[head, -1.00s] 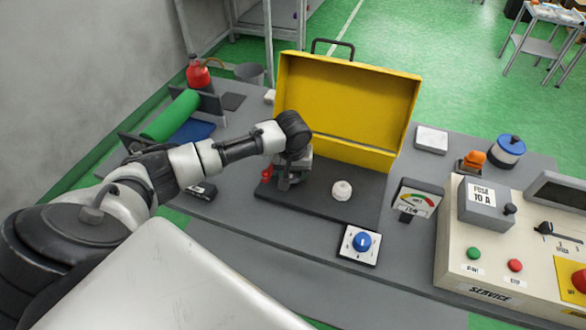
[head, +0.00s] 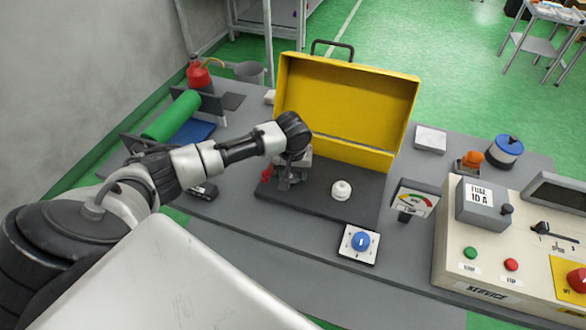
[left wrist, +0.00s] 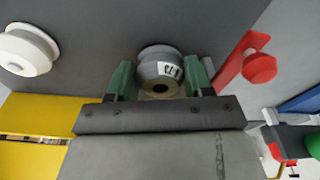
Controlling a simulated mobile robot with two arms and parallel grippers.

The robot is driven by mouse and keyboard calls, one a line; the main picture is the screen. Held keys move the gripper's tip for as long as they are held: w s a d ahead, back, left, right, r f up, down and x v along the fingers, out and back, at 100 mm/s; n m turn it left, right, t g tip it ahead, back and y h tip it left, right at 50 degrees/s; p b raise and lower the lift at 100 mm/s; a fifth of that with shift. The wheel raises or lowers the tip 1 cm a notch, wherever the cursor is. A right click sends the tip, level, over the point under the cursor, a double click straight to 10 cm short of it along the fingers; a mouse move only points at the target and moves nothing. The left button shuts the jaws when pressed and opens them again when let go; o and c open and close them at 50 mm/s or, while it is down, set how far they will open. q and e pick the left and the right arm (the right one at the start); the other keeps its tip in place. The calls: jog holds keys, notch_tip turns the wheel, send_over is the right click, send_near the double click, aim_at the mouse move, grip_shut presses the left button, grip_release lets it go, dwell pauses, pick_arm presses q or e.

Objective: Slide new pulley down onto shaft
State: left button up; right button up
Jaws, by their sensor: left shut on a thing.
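My left gripper (head: 287,177) points down over the left part of the dark base plate (head: 318,198). In the left wrist view its green-padded fingers (left wrist: 160,78) are shut on a grey pulley (left wrist: 161,68) with a label and a dark centre hole. The hand largely hides this pulley in the head view. The shaft cannot be made out, so I cannot tell how far the pulley sits on it. A white pulley (head: 341,190) stands on the plate to the right, and it also shows in the left wrist view (left wrist: 28,50). My right gripper is not in view.
A red lever (head: 267,174) stands close beside the left gripper. The open yellow cover (head: 346,100) rises behind the plate. A blue knob (head: 361,242), a gauge (head: 414,204) and the service panel (head: 455,235) lie to the right.

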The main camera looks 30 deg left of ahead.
aim_at(293, 174)
pick_arm(q)
jog(key=shift+f, duration=0.6)
dwell(0.3)
jog(key=o, duration=0.7)
jog(key=shift+c, duration=0.2)
jog(key=r+p, duration=0.3)
jog(key=p, duration=0.1)
jog(key=s+r+p, duration=0.1)
jog(key=r+p, duration=0.3)
jog(key=p, duration=0.1)
jog(key=r+p, duration=0.4)
jog(key=shift+s+d, duration=0.15)
jog(key=shift+d, duration=0.15)
jog(key=shift+d+f, duration=0.1)
